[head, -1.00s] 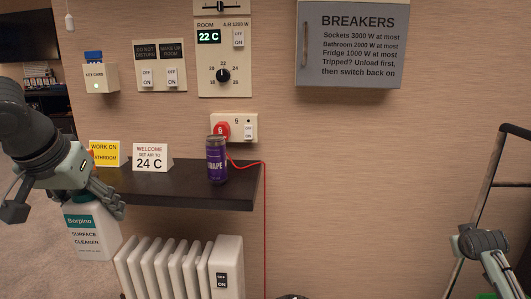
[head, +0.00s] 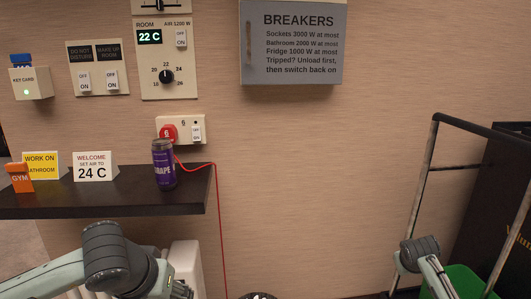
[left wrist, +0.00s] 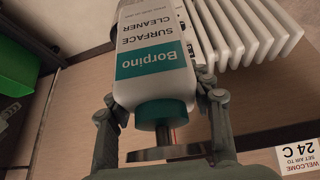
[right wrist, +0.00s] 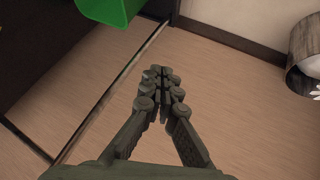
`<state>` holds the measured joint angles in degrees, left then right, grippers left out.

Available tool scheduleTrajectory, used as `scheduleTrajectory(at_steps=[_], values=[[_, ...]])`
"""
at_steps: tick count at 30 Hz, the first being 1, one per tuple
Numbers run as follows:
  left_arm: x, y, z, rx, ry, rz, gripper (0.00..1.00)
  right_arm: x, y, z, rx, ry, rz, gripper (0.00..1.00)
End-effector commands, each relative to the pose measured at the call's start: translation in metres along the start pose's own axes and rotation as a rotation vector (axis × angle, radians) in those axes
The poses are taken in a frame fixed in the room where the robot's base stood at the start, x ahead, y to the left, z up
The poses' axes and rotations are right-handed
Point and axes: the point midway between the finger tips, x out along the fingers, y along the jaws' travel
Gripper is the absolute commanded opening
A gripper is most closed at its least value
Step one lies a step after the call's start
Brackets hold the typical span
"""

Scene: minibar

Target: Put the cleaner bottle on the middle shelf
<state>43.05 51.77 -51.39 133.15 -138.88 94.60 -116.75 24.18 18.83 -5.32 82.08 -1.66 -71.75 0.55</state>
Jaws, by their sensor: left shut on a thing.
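The cleaner bottle (left wrist: 155,50) is white with a teal Borpino label and a teal cap; it appears inverted in the left wrist view. My left gripper (left wrist: 160,102) is shut on it near the cap end. In the head view my left gripper (head: 178,290) is at the bottom edge, in front of the radiator, and the bottle does not show there. My right gripper (right wrist: 160,80) has its fingers together with nothing between them; it shows at the lower right of the head view (head: 432,278). I cannot make out a middle shelf.
A dark wall ledge (head: 120,198) holds a purple can (head: 163,165) and small signs. A white radiator (head: 187,262) stands below. At right is a metal-railed frame (head: 425,175) with a green bin (head: 465,279).

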Motion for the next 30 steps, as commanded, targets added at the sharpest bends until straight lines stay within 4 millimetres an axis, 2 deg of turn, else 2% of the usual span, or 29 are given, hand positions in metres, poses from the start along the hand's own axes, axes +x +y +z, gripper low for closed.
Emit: scheduleTrajectory(at_steps=[1,5,11,15,21,25,30], values=[[-0.001,0.0,-0.001,0.0,0.003,0.001,0.04,0.002,-0.011,0.018,-0.009,-0.014,-0.012,0.0],[-0.001,0.0,-0.001,-0.001,0.002,0.001,0.04,0.004,-0.038,0.066,-0.031,-0.047,-0.045,0.0],[-0.001,-0.001,-0.001,-0.001,0.002,0.0,0.04,-0.009,-0.087,0.165,-0.062,-0.115,-0.113,0.0],[-0.001,-0.001,-0.001,-0.001,0.002,0.0,0.04,-0.031,-0.116,0.237,-0.076,-0.169,-0.162,0.0],[-0.001,-0.001,-0.001,-0.001,0.002,0.0,0.04,-0.072,-0.143,0.322,-0.081,-0.241,-0.219,0.0],[-0.001,-0.001,-0.001,-0.001,0.002,0.0,0.04,-0.094,-0.15,0.356,-0.079,-0.273,-0.241,0.0],[-0.002,-0.001,-0.003,0.001,0.005,-0.001,0.04,-0.108,-0.154,0.375,-0.077,-0.292,-0.253,0.0]])
